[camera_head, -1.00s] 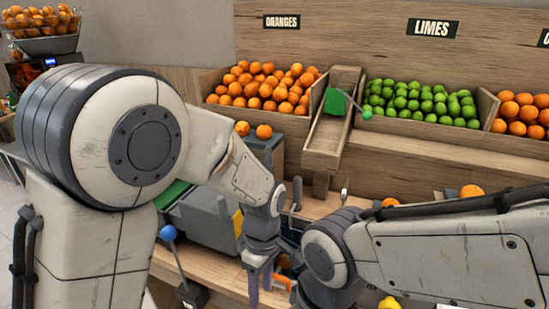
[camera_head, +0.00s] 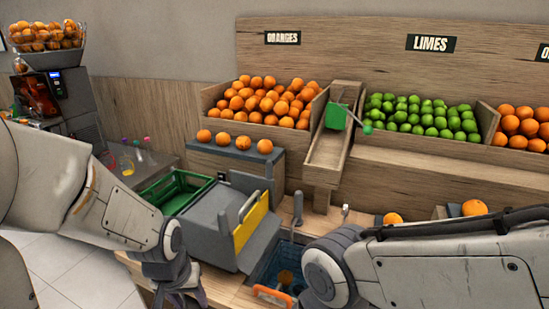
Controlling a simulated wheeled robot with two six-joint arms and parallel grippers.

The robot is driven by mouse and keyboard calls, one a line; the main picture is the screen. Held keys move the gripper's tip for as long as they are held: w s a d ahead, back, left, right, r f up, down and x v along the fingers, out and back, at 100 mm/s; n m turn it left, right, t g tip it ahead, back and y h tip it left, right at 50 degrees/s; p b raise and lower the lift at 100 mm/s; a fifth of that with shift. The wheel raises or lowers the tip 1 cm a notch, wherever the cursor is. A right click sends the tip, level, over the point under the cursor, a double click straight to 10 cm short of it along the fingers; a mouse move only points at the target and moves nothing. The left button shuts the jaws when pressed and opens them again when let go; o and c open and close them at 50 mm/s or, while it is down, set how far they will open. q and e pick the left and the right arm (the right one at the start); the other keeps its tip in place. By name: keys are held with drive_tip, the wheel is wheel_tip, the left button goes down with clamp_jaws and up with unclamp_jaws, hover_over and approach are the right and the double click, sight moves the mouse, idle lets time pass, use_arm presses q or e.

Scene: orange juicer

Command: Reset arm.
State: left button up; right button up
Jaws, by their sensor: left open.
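My left arm (camera_head: 125,215) reaches in from the left edge and bends down at the wrist. My left gripper (camera_head: 182,298) hangs at the bottom, left of the grey machine (camera_head: 208,228). It is open, and its tips are cut off by the bottom edge, with nothing seen in it. My right arm (camera_head: 440,265) comes in from the right edge, with its joint (camera_head: 328,275) at bottom centre. My right gripper is out of view.
A grey machine with a yellow panel (camera_head: 250,225) stands on the wooden counter beside a blue basin (camera_head: 265,270). A green crate (camera_head: 172,190) is behind it. Several oranges (camera_head: 242,142) sit on a grey ledge. Sloped bins hold oranges (camera_head: 265,100) and limes (camera_head: 425,115).

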use_arm(q)
drive_tip(key=s+d+r+m+g, duration=0.1)
drive_tip(key=s+d+r+m, duration=0.2)
drive_tip(key=s+d, duration=0.3)
drive_tip(key=s+d+r+m+g, duration=0.1)
drive_tip(key=s+d+r+m, duration=0.2)
drive_tip(key=s+d+m, duration=0.2)
drive_tip(key=s+d, duration=0.1)
drive_tip(key=s, duration=0.2)
drive_tip(key=shift+d+h, duration=0.3)
drive_tip(key=shift+h, duration=0.1)
idle(3.5)
